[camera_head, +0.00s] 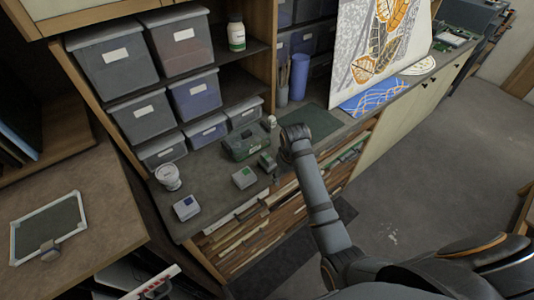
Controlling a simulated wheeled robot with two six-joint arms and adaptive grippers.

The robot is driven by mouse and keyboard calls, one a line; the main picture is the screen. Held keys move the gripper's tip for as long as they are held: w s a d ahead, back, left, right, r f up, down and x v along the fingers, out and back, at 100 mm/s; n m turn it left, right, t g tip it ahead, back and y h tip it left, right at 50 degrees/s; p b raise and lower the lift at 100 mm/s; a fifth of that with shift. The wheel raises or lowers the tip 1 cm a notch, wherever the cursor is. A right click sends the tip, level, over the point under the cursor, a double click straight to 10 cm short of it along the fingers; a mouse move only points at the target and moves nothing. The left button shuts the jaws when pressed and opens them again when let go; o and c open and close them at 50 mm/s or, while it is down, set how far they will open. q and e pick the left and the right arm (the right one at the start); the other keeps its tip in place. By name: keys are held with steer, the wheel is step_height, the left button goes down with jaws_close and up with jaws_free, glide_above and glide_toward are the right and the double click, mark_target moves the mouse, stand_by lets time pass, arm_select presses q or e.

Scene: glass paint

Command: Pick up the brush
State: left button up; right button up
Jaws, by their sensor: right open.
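Thin upright handles, which look like brushes (285,72), stand in a narrow grey cup (282,96) at the back of the dark worktop. They are too small to tell apart. My right arm reaches in from the lower right, and its wrist is over the worktop. My right gripper (276,174) is small and dark there, open, in front of and below the cup and apart from it. No brush shows in it. My left gripper is not in view.
A blue cylinder (299,76) stands beside the cup. A green box (246,142), small containers (244,178) and a white jar (168,177) stand on the worktop (215,176). Grey bins (142,117) fill the shelves. A patterned panel (378,45) leans at the back.

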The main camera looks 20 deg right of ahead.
step_height(320, 180, up, 9)
steer(key=n+g, duration=0.1)
steer(key=n, duration=0.1)
glide_above(267, 157)
steer(key=shift+w+a+r, duration=0.1)
steer(key=shift+w+a, duration=0.05)
step_height(267, 157, down, 3)
steer(key=shift+b, duration=1.25)
steer(key=shift+f+p, duration=0.75)
steer(key=shift+f, duration=0.35)
steer(key=shift+s+f+p, duration=0.2)
steer(key=shift+f+p, duration=0.65)
steer(key=shift+p, duration=0.3)
step_height(267, 157, down, 3)
steer(key=shift+r, duration=0.1)
steer(key=shift+w+f, duration=0.15)
steer(key=shift+f, duration=0.2)
steer(key=c, duration=1.3)
steer(key=shift+r, duration=0.15)
